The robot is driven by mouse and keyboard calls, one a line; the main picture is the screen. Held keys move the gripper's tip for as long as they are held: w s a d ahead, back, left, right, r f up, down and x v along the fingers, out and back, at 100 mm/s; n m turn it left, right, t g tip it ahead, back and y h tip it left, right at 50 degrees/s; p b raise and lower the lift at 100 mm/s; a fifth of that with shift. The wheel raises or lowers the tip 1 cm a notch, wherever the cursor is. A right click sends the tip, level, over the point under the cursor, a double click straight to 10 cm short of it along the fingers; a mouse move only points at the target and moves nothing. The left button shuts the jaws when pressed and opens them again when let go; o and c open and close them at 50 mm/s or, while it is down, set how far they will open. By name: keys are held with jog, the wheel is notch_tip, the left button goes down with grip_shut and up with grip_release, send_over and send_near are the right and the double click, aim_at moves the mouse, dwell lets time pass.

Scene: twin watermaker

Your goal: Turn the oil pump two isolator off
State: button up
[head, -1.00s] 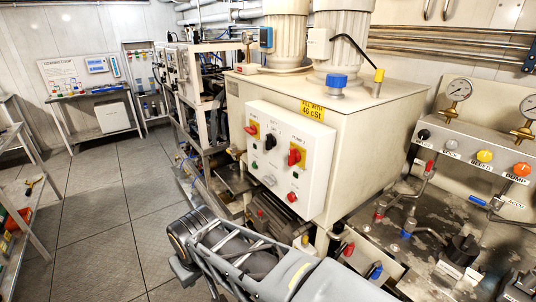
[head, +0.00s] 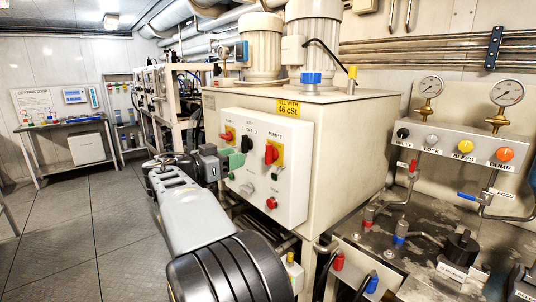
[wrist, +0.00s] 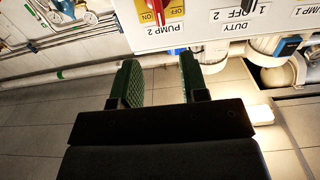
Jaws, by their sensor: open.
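The pump 2 isolator (head: 271,153) is a red handle on a yellow plate at the right of a white control panel (head: 292,195). Its handle stands about upright. In the wrist view, which shows the labels upside down, the isolator (wrist: 160,8) is at the top edge, partly cut off, with OFF and ON marks. My gripper (wrist: 160,68) has green fingers, open and empty. Its fingertips line up sideways with the isolator but are apart from it. In the head view my gripper (head: 233,160) is in front of the panel's left half, hiding part of it.
The duty switch (head: 247,143) and the red pump 1 isolator (head: 228,134) are left of pump 2's. A red button (head: 271,203) is below. A beige tank (head: 345,140) stands behind the panel. Gauges and valves are at right. Open floor (head: 75,225) is at left.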

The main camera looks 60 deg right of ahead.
aim_at(266, 148)
jog(key=p+x, duration=0.1)
jog(key=x, duration=1.1)
jog(key=shift+d+p, duration=0.2)
jog(key=shift+p, duration=0.1)
grip_shut()
